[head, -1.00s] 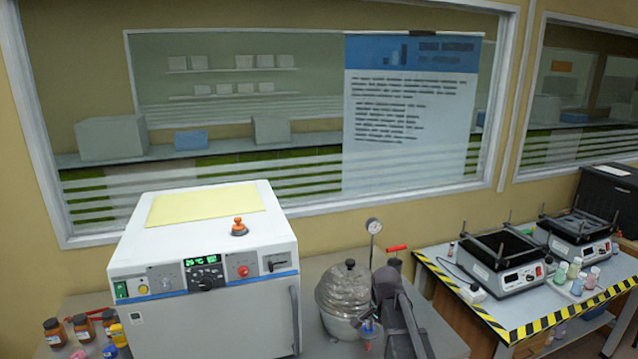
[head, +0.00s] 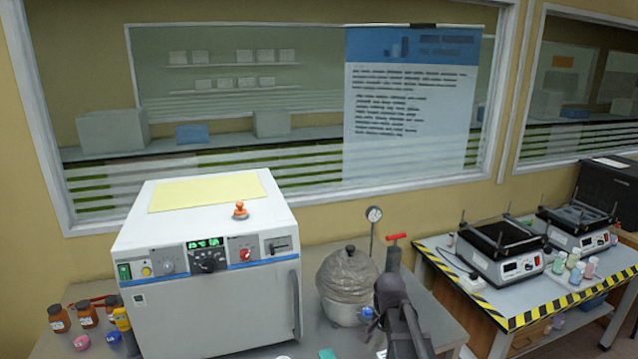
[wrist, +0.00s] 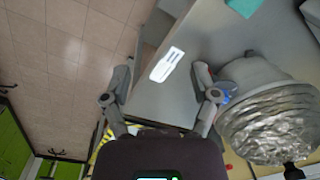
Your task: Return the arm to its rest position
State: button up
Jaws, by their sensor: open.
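My gripper (wrist: 161,74) is open and empty in the wrist view, its two fingers spread wide apart. A white label-like card (wrist: 167,64) shows beyond the fingers, on a grey surface. A foil-wrapped vessel (wrist: 270,122) lies to the right of the right finger, and a small blue part (wrist: 226,97) shows close to that finger. In the head view the foil-wrapped vessel (head: 347,276) stands on the grey bench, right of the white oven. A dark grey shape (head: 402,310), which may be part of my arm, rises just right of it; I cannot make out the fingers there.
The white oven (head: 205,310) fills the left bench, with brown bottles (head: 60,320) beside it. A dial gauge (head: 374,214) and a red handle (head: 397,237) rise behind the vessel. A hazard-striped table (head: 520,318) at right holds two hotplate-like devices (head: 500,250) and small bottles.

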jog(key=s+f+n+b, duration=0.6)
jog(key=s+f+n, duration=0.1)
jog(key=s, duration=0.4)
jog(key=shift+s+f+n+b, duration=0.2)
jog(key=shift+s+n+b, duration=0.15)
jog(key=shift+s+n, duration=0.05)
dwell(0.6)
